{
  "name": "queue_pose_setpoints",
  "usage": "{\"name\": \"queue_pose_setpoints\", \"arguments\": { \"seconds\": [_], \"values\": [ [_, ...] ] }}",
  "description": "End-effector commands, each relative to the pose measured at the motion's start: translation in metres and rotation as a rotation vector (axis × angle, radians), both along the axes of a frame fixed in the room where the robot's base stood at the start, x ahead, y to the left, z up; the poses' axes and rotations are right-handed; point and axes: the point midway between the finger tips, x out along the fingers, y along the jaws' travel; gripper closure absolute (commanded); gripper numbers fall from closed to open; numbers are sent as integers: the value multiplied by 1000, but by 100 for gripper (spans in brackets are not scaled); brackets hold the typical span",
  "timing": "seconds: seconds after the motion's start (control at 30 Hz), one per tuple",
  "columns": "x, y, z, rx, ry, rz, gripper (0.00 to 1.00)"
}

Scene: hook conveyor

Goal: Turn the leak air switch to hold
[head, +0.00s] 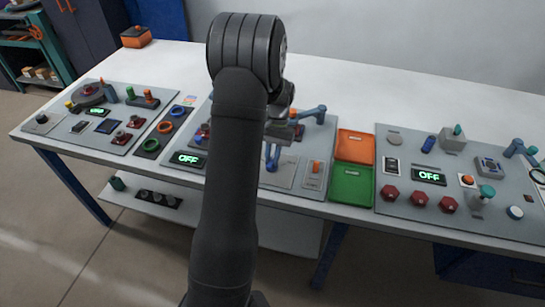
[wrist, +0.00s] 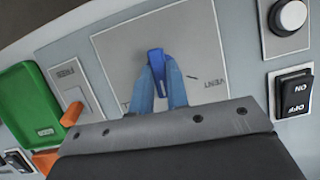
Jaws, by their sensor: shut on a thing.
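The leak air switch is a dark blue knob (wrist: 155,56) on a pale grey plate (wrist: 118,62) in the wrist view. The plate carries the label VENT to the right of the knob, with a short dark mark near it. Another label on the plate is mostly hidden by my gripper. My gripper (wrist: 157,72) has its two lighter blue fingers shut on the knob, one on each side. In the head view my gripper (head: 272,158) is low over the same plate (head: 283,173), and the knob cannot be made out there.
An orange lever (wrist: 71,114) on a plate marked FREE sits left of the switch in the wrist view. A black ON/OFF rocker (wrist: 294,93) and round button (wrist: 289,15) are right. Green (head: 350,184) and orange trays (head: 355,146) lie beside the panel.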

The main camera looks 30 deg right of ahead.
Motion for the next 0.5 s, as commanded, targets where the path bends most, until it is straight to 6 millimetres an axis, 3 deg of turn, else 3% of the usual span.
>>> {"name": "queue_pose_setpoints", "arguments": {
  "seconds": [0.5],
  "values": [
    [1, 0, 0, -1, -1, 63, 100]
  ]
}}
